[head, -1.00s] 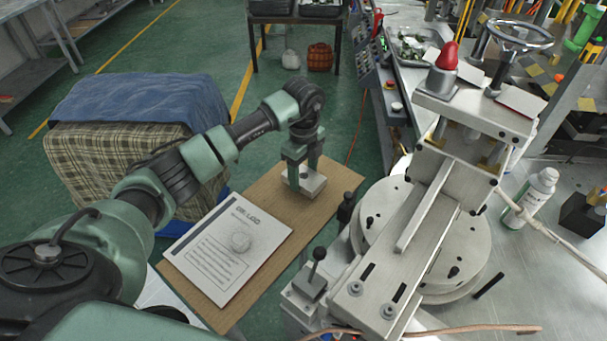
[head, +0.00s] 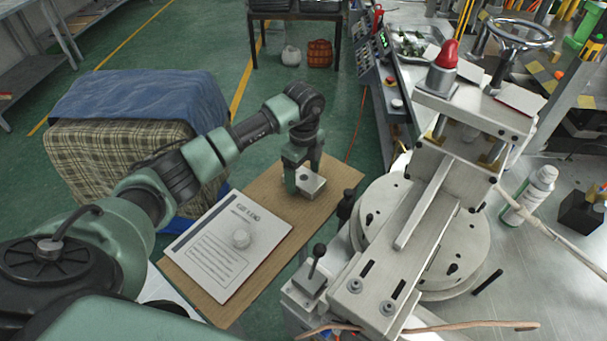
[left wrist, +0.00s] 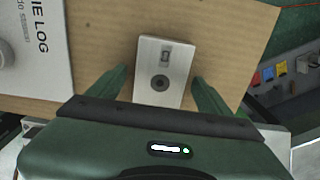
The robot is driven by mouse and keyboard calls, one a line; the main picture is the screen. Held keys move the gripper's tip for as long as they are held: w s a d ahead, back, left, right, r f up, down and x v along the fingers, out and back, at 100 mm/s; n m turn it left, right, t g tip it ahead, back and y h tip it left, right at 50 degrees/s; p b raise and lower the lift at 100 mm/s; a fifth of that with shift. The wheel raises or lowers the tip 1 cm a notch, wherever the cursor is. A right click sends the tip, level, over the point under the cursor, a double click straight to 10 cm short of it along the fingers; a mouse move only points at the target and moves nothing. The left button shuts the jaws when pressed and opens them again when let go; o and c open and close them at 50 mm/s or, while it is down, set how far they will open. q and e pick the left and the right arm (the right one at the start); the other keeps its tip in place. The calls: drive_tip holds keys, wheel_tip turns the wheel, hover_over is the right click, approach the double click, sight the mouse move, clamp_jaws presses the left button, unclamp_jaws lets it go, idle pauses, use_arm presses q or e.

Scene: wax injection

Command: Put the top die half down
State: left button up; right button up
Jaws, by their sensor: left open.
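The metal die half (head: 311,186) lies on the brown board (head: 335,180), near its far end. In the left wrist view the die half (left wrist: 167,62) is a pale block with a dark round hole and a small rectangular slot. My left gripper (head: 304,185) is over the die half, its fingers pointing down. In the left wrist view my left gripper's fingers (left wrist: 160,88) stand apart on either side of the block, with a gap showing on each side. My right gripper is not in view.
The wax injection machine (head: 430,220) stands close on the right. A cloth-covered box (head: 135,130) stands left, behind my left arm.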

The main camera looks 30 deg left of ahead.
sight(304, 177)
use_arm(q)
wheel_tip(304, 177, up, 12)
drive_tip(key=b, duration=0.3)
drive_tip(key=shift+b, duration=0.4)
drive_tip(key=shift+f, duration=0.1)
